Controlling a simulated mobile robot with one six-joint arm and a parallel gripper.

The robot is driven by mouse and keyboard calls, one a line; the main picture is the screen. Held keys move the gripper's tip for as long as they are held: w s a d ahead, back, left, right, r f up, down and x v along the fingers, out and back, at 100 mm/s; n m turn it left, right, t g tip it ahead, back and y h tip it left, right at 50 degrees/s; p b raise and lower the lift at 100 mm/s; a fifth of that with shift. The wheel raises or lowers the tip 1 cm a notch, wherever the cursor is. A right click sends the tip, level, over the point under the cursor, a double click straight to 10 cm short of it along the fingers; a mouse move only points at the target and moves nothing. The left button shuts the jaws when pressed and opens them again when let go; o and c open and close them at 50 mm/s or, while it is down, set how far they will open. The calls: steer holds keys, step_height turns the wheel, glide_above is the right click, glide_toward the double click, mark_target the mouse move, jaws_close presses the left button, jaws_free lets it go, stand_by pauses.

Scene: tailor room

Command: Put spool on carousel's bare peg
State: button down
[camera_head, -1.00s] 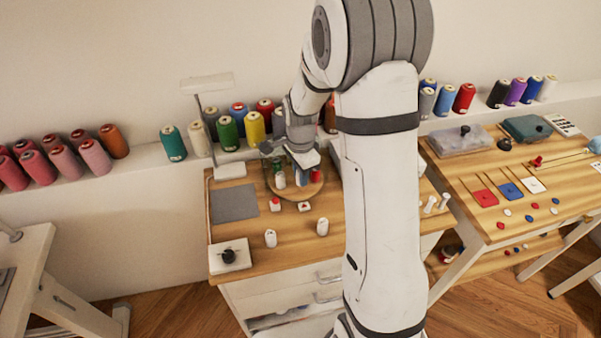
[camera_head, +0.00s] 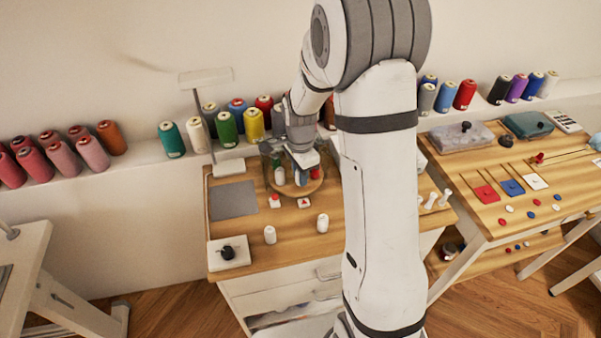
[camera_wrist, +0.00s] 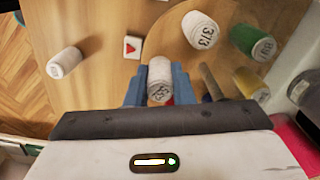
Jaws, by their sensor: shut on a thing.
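My gripper (camera_head: 302,176) has blue fingers, and in the wrist view (camera_wrist: 159,88) they are shut on a white spool (camera_wrist: 159,76) with a number on its end. The round wooden carousel (camera_head: 314,188) is beneath and around it in the head view; its disc also shows in the wrist view (camera_wrist: 222,65). On the carousel stand a white spool marked 373 (camera_wrist: 201,31), a green spool (camera_wrist: 252,41) and a yellow spool (camera_wrist: 250,84). A bare brownish peg (camera_wrist: 210,82) appears just right of the fingers. A bit of red shows behind the held spool.
Two white spools (camera_head: 270,235) (camera_head: 322,223) stand on the table front. Two small marked blocks (camera_head: 275,201) (camera_head: 304,203) sit before the carousel. A lamp (camera_head: 207,120), a grey mat (camera_head: 233,200) and a dark-knobbed box (camera_head: 228,254) are left. Thread cones line the back ledge.

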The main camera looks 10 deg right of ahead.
steer(key=shift+s+f+b, duration=0.15)
steer(key=shift+f+b, duration=0.2)
steer(key=shift+f, duration=0.15)
steer(key=shift+s+f, duration=0.25)
steer(key=c, duration=1.2)
jaws_free()
steer(key=shift+o, duration=0.2)
steer(key=r, duration=0.8)
steer(key=shift+w+r, duration=0.1)
steer(key=shift+w, duration=0.3)
steer(key=shift+s+r, duration=0.3)
steer(key=shift+r, duration=0.35)
steer(key=s+r+n+t, duration=0.1)
steer(key=s+r+n, duration=0.3)
steer(key=s+n, duration=0.3)
steer(key=s+r+n+t, duration=0.1)
steer(key=s+r+n, duration=0.2)
steer(key=s+n, duration=0.5)
steer(key=s, duration=0.5)
steer(key=shift+s+r+t, duration=0.3)
steer(key=shift+s+r, duration=0.05)
steer(key=shift+r, duration=0.05)
